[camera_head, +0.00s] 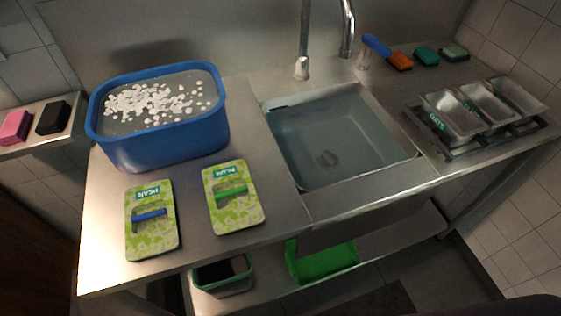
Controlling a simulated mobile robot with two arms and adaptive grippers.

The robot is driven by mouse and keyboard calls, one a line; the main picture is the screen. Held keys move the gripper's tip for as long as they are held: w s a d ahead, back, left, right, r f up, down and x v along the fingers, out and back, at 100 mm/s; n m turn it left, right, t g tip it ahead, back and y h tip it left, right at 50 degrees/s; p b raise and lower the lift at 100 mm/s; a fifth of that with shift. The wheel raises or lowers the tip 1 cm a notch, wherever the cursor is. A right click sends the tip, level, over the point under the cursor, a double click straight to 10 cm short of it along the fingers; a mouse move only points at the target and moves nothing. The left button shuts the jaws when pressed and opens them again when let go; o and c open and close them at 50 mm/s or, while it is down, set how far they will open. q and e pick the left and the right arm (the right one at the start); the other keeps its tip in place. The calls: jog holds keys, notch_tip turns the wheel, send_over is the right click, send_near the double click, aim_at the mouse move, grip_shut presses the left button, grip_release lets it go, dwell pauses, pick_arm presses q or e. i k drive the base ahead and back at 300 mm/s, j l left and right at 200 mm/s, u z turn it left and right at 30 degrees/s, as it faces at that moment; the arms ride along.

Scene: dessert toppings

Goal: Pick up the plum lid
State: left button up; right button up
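The plum lid (232,212) is a green patterned rectangular plate with a teal label reading PLUM and a green handle across its middle. It lies flat on the steel counter, in front of the blue tub and left of the sink. A similar pear lid (153,241) with a teal PEAR label and a blue handle lies to its left, apart from it. Neither of my grippers shows in the head view.
A blue tub (175,144) with water and white foam stands behind the lids. The sink (400,157) is to the right, under a faucet (304,40). Metal containers (452,118) sit in a rack at the far right. Brushes and sponges (426,56) lie at the back.

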aim_at(234, 205)
jog(key=k+j+z, duration=0.6)
jog(key=k, duration=0.25)
jog(key=l, duration=0.1)
